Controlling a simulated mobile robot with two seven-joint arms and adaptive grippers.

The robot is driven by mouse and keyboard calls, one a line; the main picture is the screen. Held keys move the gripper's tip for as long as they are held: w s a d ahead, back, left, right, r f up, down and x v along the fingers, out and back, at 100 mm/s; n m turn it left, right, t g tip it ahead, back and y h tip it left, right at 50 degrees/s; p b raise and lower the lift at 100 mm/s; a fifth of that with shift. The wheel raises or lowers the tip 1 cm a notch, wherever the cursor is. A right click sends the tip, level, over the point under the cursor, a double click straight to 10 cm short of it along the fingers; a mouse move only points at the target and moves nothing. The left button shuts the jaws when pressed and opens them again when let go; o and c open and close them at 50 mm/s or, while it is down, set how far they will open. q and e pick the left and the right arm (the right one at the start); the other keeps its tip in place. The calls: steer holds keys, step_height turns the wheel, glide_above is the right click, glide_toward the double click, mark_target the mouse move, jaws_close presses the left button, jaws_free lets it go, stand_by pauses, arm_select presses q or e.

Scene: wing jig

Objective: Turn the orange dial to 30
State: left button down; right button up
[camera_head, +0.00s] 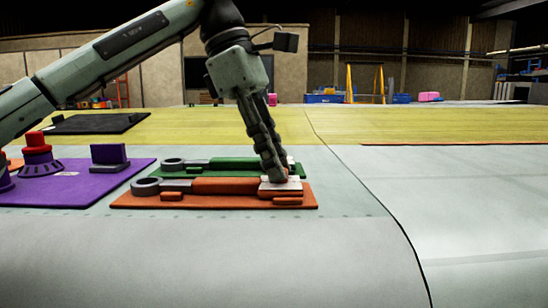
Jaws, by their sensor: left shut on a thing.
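The orange board (225,201) lies on the grey wing surface, with a grey ring (146,187) at its left end and a white plate (292,187) near its right end. My left gripper (279,177) reaches down from above to this plate. Its fingers are shut on the small orange dial there, which they mostly hide. The dial's reading is too small and covered to tell. My right gripper is not in view.
A green board (222,163) with a similar ring lies just behind the orange one. To the left, a purple board (85,188) carries a red knob (38,150) and a purple block (109,156). A dark panel (97,123) lies further back. The wing surface on the right is clear.

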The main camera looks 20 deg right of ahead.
arm_select(q)
steer(key=c, duration=1.7)
jaws_free()
steer(key=v, duration=1.2)
